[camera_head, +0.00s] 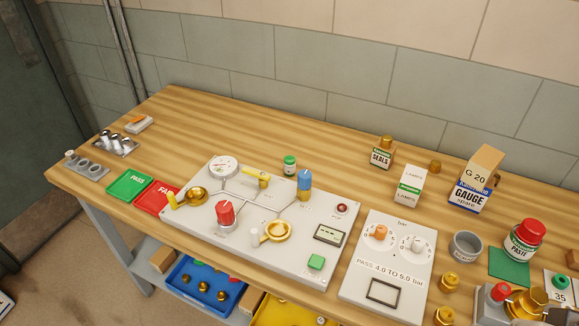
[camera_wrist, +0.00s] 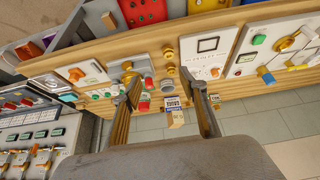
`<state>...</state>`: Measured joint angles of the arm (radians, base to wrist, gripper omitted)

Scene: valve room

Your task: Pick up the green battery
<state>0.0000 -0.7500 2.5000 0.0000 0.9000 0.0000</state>
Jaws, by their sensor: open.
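No object is plainly readable as a green battery. The closest match is a small upright green cylinder with a pale band (camera_head: 290,166) at the back edge of the white valve panel (camera_head: 225,247) in the head view. I cannot tell whether it is a battery or a small jar. My gripper (camera_wrist: 164,86) shows only in the wrist view, with its two fingers wide apart and nothing held. It hangs above the right part of the bench, around the gauge box (camera_wrist: 174,117), well away from the green cylinder.
A blue-topped post (camera_head: 305,184) stands close right of the green cylinder. A seals bottle (camera_head: 382,153), a lamps box (camera_head: 410,186) and the gauge box (camera_head: 474,181) stand behind a gauge plate (camera_head: 360,262). Green and red trays lie left. The bench's back left is bare.

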